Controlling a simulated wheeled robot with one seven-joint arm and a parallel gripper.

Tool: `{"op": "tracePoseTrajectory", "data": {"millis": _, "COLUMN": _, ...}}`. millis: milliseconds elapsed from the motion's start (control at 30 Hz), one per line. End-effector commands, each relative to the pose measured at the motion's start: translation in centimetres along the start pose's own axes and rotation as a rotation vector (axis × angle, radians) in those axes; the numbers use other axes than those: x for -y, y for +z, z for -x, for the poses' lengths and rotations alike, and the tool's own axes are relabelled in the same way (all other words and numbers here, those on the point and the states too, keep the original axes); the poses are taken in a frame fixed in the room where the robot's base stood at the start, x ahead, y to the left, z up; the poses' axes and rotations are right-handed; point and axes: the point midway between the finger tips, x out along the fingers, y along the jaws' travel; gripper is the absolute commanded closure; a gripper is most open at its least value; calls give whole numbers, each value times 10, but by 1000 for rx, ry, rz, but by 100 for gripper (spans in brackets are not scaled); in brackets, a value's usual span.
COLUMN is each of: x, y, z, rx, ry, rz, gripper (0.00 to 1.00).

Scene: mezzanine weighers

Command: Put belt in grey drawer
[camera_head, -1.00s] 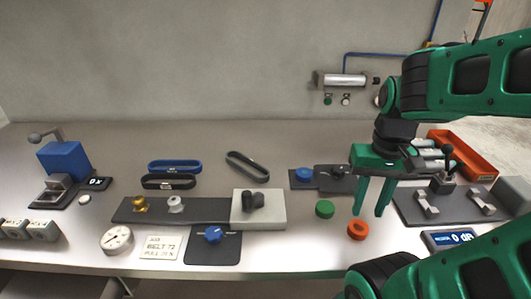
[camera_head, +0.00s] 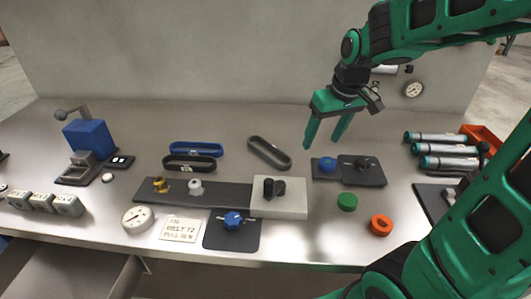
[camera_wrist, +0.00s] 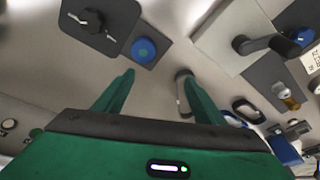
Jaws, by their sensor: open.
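Three loop belts lie on the table. In the head view, a dark grey belt (camera_head: 270,160) lies apart at the middle, and a blue belt (camera_head: 196,153) lies behind a black belt (camera_head: 190,166) to its left. My gripper (camera_head: 320,141) is open and empty, above the table to the right of the dark grey belt. In the wrist view, the dark grey belt (camera_wrist: 179,92) shows beside the right finger of my gripper (camera_wrist: 157,80), partly hidden by it.
A grey block with a black knob (camera_head: 295,204) stands in front of the dark grey belt. A dark plate with a blue knob (camera_head: 327,165) lies to its right. A label card (camera_head: 180,230) lies at the front.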

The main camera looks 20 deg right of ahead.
Motion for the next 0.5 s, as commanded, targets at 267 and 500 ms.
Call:
{"op": "tracePoseTrajectory", "data": {"millis": 267, "x": 76, "y": -90, "z": -25, "rx": -115, "ry": -65, "rz": 278, "gripper": 36}}
{"op": "tracePoseTrajectory", "data": {"millis": 500, "x": 87, "y": -100, "z": -53, "rx": -125, "ry": -72, "rz": 305, "gripper": 36}}
